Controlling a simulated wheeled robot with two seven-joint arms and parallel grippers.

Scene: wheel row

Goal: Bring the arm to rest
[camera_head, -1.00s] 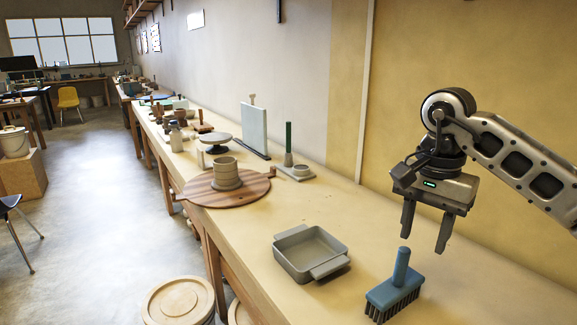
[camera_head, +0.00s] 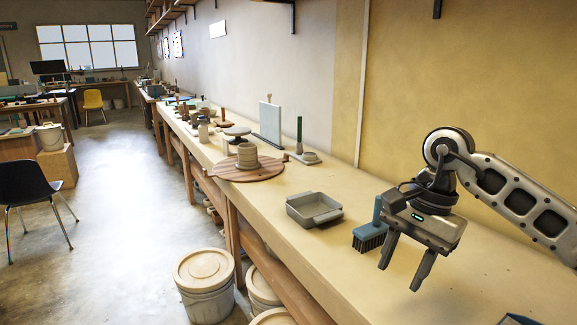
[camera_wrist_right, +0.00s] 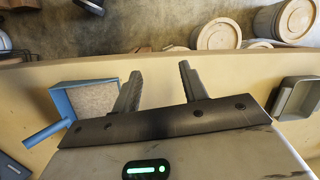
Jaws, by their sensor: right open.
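My right gripper (camera_head: 400,278) hangs over the long wooden bench (camera_head: 345,245) in the head view, fingers pointing down, apart and empty. Its two fingers also show apart in the right wrist view (camera_wrist_right: 160,72), with nothing between them. A blue brush (camera_head: 371,232) with dark bristles stands on the bench just behind and left of the gripper, which hides part of it. I see no contact with it. My left gripper is in no view.
A grey square tray (camera_head: 314,209) lies left of the brush; it also shows in the wrist view (camera_wrist_right: 299,98). A blue-rimmed pan with a handle (camera_wrist_right: 62,128) lies at the wrist view's left. Lidded buckets (camera_head: 204,284) stand on the floor beside the bench.

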